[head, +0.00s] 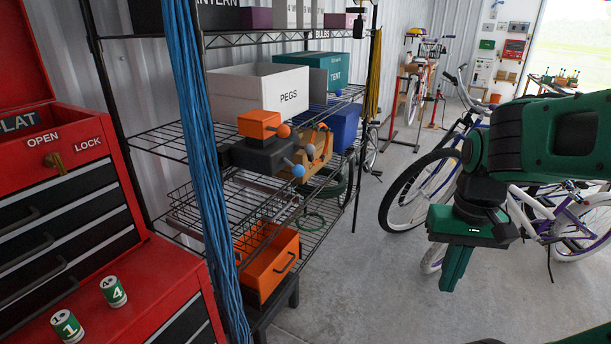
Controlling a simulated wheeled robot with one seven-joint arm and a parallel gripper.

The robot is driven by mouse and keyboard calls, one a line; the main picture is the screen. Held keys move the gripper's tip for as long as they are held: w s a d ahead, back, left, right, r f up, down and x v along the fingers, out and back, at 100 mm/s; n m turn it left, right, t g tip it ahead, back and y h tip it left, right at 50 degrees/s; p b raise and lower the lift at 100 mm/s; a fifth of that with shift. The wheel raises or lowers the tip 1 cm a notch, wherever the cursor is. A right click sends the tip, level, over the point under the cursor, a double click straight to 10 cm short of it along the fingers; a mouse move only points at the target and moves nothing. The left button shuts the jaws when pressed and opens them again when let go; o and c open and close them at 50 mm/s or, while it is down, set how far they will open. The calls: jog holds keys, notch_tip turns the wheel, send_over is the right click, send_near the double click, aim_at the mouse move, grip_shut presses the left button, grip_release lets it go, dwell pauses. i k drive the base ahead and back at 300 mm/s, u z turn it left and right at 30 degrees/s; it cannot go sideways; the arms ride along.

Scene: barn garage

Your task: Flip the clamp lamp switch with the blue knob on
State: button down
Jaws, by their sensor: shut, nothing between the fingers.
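A blue knob (299,171) sits on the end of a short lever on the front right of a black box (262,156). The box rests on the middle wire shelf. I cannot tell from this view whether the switch is on or off. An orange box (258,124) with an orange knob (284,131) sits on top of the black box. A grey knob (310,151) shows beside it, in front of a tan wooden piece (322,145). My gripper (450,286) is shut and empty, pointing down. It is well to the right of the shelf, apart from the knobs.
The wire shelf (160,138) also holds a white PEGS box (245,88), a teal TENT box (320,72) and, lower, an orange drawer (272,265). Blue cables (200,130) hang in front at left. Bicycles (415,190) stand behind my arm. Floor between shelf and gripper is clear.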

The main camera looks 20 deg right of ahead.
aim_at(298, 170)
jog(key=z, duration=1.25)
jog(key=k, duration=1.3)
jog(key=u, duration=1.3)
jog(key=i, duration=0.5)
jog(key=u, duration=0.05)
